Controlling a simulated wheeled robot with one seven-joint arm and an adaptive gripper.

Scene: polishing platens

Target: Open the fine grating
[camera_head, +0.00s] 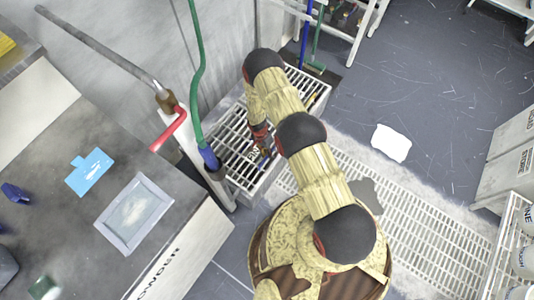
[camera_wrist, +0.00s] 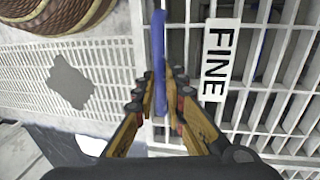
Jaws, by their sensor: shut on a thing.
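The fine grating (camera_wrist: 262,128) is a white barred panel with a "FINE" label (camera_wrist: 215,60) in the wrist view. In the head view the fine grating (camera_head: 235,150) tops a low box beside the wall. A long blue bar (camera_wrist: 160,45), seemingly its handle, stands along the grating's edge, left of the label. My gripper (camera_wrist: 161,88) is shut on the blue bar, one finger on each side. In the head view my gripper (camera_head: 262,143) is low at the grating, partly hidden by my arm. The grating looks flat and closed.
A slatted floor grate (camera_head: 420,225) runs to the right of the box. A grey bench (camera_head: 75,220) with a framed tray (camera_head: 134,211) stands at left. A green hose (camera_head: 198,70) with a blue nozzle (camera_head: 209,158) hangs close by. Open floor (camera_head: 440,90) lies at upper right.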

